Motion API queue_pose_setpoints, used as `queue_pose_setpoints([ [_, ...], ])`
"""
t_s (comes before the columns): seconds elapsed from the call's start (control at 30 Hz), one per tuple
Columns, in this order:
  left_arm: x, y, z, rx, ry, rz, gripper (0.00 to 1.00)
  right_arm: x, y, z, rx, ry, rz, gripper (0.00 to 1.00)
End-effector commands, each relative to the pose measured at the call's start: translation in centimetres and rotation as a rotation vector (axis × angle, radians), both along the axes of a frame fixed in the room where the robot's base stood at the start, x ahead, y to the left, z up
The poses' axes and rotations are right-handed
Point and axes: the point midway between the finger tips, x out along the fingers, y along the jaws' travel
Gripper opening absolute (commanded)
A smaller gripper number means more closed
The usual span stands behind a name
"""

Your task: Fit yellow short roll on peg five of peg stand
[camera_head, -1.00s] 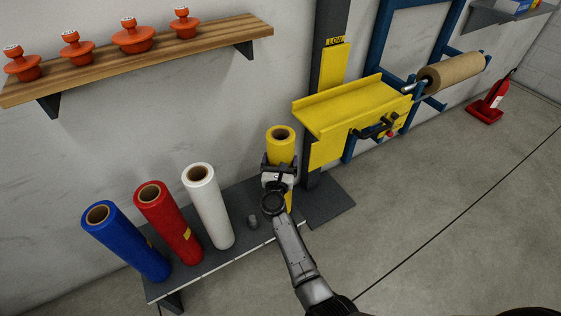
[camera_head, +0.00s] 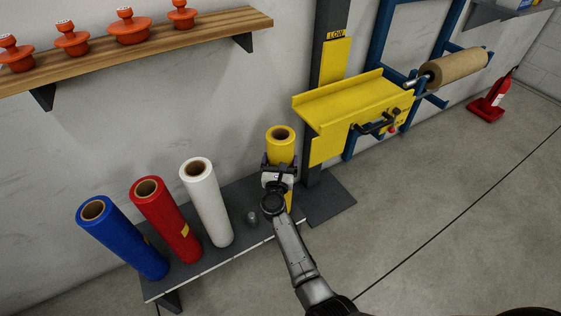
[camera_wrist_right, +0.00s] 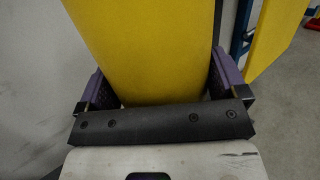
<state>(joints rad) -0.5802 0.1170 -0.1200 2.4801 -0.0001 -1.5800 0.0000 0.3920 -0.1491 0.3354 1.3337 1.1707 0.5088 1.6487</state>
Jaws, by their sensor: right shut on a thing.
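The yellow short roll (camera_head: 281,143) stands upright at the right end of the dark peg stand (camera_head: 234,196). My right gripper (camera_head: 279,160) is shut around the roll. The right wrist view shows the yellow roll (camera_wrist_right: 145,50) between the two purple pads of my right gripper (camera_wrist_right: 155,88). The roll's lower end is mostly hidden behind my gripper and arm, so I cannot tell whether it sits on a peg. A bare grey peg (camera_head: 252,218) shows to the left of my gripper. My left gripper is not in view.
White (camera_head: 206,200), red (camera_head: 166,220) and blue (camera_head: 122,237) tall rolls stand on the left of the stand. A yellow machine table (camera_head: 345,105) and dark post are close right of my gripper. A wooden shelf (camera_head: 190,36) with orange-red knobbed items hangs above.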

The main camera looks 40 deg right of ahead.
Motion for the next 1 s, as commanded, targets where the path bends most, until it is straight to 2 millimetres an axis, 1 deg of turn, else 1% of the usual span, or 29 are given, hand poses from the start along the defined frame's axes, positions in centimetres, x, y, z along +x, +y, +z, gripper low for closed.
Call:
queue_pose_setpoints([
  [0.03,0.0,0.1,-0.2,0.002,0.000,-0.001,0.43,0.1,0.0,0.4,-0.006,-0.010,-0.001,0.18],
  [0.07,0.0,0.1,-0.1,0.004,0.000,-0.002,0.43,0.1,0.0,0.5,-0.006,-0.010,-0.001,0.93],
  [0.13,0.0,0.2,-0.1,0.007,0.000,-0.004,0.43,0.1,0.0,0.5,-0.005,-0.009,-0.001,1.00],
  [0.27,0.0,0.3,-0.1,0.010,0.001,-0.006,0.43,0.1,0.0,0.3,-0.003,-0.006,-0.001,1.00],
  [0.3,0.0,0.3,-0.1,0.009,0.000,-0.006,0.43,-0.1,0.0,-0.4,0.003,0.005,0.001,1.00],
  [0.43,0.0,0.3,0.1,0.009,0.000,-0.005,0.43,-0.4,0.4,-0.3,0.001,0.004,0.001,1.00],
  [0.8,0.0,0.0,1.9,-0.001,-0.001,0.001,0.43,-3.8,3.9,-0.5,-0.002,-0.002,0.001,1.00],
  [1.0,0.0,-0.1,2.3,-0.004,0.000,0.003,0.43,-4.8,5.0,-0.7,-0.004,-0.006,0.000,1.00],
])
